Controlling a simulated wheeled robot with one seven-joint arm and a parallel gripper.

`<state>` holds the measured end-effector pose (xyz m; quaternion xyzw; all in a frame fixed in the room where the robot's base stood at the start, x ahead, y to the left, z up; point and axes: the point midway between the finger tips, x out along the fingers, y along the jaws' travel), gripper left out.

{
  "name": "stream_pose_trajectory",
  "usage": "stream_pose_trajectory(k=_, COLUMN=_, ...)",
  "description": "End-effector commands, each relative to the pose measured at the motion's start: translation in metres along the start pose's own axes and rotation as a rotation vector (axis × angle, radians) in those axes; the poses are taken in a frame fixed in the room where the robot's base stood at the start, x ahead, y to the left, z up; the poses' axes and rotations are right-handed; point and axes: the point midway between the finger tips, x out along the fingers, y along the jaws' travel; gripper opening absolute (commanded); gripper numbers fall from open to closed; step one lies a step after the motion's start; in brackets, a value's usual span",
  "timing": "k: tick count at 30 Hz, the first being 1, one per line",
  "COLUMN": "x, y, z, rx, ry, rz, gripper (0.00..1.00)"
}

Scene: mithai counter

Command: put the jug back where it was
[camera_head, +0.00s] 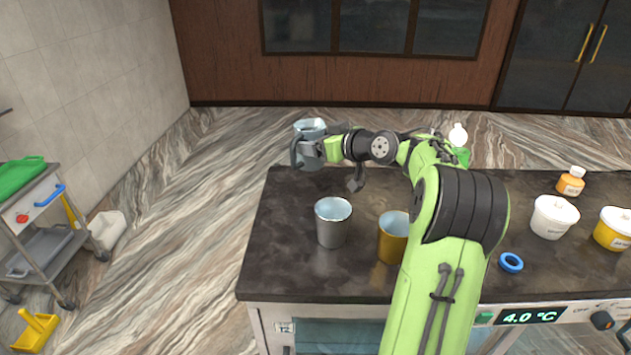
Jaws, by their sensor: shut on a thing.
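The jug (309,127) is a pale blue-grey vessel with a handle, seen near the far left corner of the counter. My gripper (311,150) is shut on it, and the jug looks held up above the counter's far edge. The jug is partly hidden by the gripper. A silver metal cup (332,224) stands upright on the dark counter (285,265), nearer than the jug. A brass-coloured cup (392,240) stands right of it, partly hidden behind my arm.
On the right stand a white tub (551,219), a yellow tub (614,230), an orange bottle (571,181) and a blue ring (511,262). A green bottle (459,148) is behind my arm. A trolley (38,235) stands far left.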

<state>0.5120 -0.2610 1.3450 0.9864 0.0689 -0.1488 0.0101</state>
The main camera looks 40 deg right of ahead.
Motion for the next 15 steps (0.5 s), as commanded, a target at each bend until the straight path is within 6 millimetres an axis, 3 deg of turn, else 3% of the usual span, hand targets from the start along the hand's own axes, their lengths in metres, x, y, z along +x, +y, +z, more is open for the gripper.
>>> stream_pose_trajectory(k=1, x=0.004, y=0.0, z=0.012, rx=0.005, ry=-0.002, rz=-0.002, gripper=0.35)
stream_pose_trajectory(k=10, x=0.019, y=0.0, z=0.062, rx=0.003, ry=0.0, rz=0.0, gripper=0.35)
stream_pose_trajectory(k=15, x=0.022, y=0.0, z=0.07, rx=-0.002, ry=0.002, rz=0.001, gripper=0.35)
